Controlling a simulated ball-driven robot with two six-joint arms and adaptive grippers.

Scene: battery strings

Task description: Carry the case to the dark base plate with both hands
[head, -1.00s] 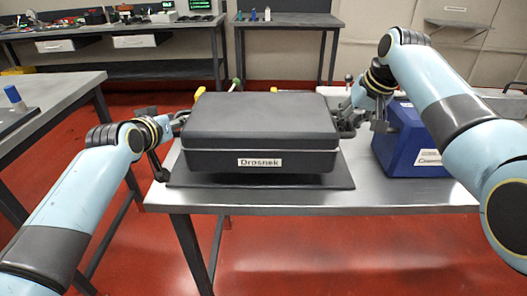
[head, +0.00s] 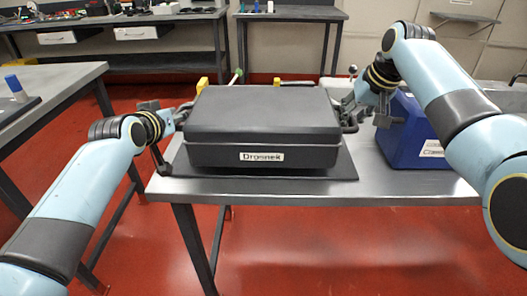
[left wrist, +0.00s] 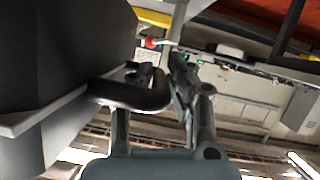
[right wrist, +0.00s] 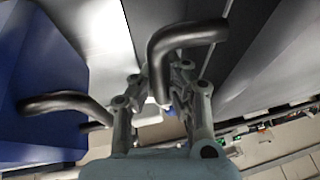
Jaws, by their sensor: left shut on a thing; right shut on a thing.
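The dark grey case (head: 262,110) is level over the dark base plate (head: 335,172) on the steel table; whether it touches the plate is unclear. The plate's front and right edges show beyond it. My left gripper (head: 176,114) is at the case's left side, shut on its handle; the left wrist view shows that black handle (left wrist: 130,97) between the fingers. My right gripper (head: 350,112) is at the right side, partly hidden by the case; in the right wrist view it is shut on the bent black handle (right wrist: 180,38).
A blue box (head: 408,140) stands on the table right of the case, close to my right gripper. Yellow pieces (head: 203,84) show behind the case. The table's front strip (head: 300,192) is clear. Another bench (head: 40,110) stands at the left.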

